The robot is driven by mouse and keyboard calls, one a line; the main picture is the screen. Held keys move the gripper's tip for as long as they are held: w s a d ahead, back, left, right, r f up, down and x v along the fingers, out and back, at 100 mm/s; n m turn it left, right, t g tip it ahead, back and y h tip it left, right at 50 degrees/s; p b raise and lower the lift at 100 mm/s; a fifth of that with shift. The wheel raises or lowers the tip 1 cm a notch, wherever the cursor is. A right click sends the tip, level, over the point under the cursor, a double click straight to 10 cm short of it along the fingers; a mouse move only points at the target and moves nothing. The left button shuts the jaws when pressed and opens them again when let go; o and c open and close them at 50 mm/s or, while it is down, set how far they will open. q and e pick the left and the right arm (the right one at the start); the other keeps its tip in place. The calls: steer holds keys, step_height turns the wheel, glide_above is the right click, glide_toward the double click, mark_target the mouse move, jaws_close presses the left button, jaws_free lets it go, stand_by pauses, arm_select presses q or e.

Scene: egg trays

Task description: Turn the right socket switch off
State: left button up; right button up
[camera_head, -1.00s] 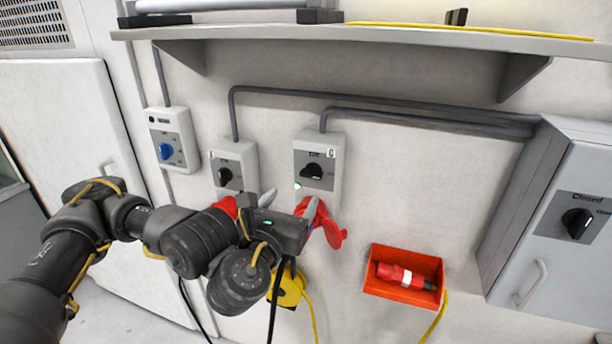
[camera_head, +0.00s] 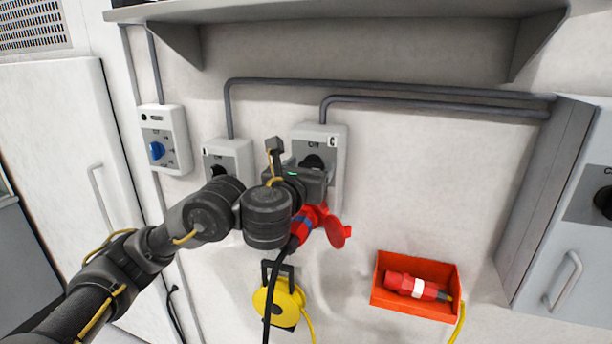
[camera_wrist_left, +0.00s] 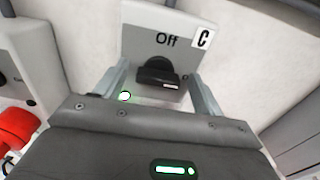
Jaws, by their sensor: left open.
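The right socket box is a light grey wall unit (camera_head: 334,135) marked C, with a black rotary switch (camera_head: 312,161) under the word Off. My left gripper (camera_wrist_left: 160,70) is open, one finger on each side of the switch; contact cannot be told. In the head view my wrist covers the box's lower part. A red plug (camera_head: 308,222) with a black cable sits beneath, beside a red cap (camera_head: 337,234).
Left of it are another grey socket box (camera_head: 235,150), partly behind my arm, and a blue-knobbed switch box (camera_head: 165,130). A shelf (camera_head: 350,12) overhangs above. An orange-red bin (camera_head: 417,268), a yellow cable reel (camera_head: 280,303) and a grey cabinet (camera_head: 545,230) are nearby.

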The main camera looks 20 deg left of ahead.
arm_select(q)
steer(key=shift+a, duration=0.1)
steer(key=c, duration=0.9)
steer(key=shift+w, duration=0.1)
steer(key=shift+c, duration=0.5)
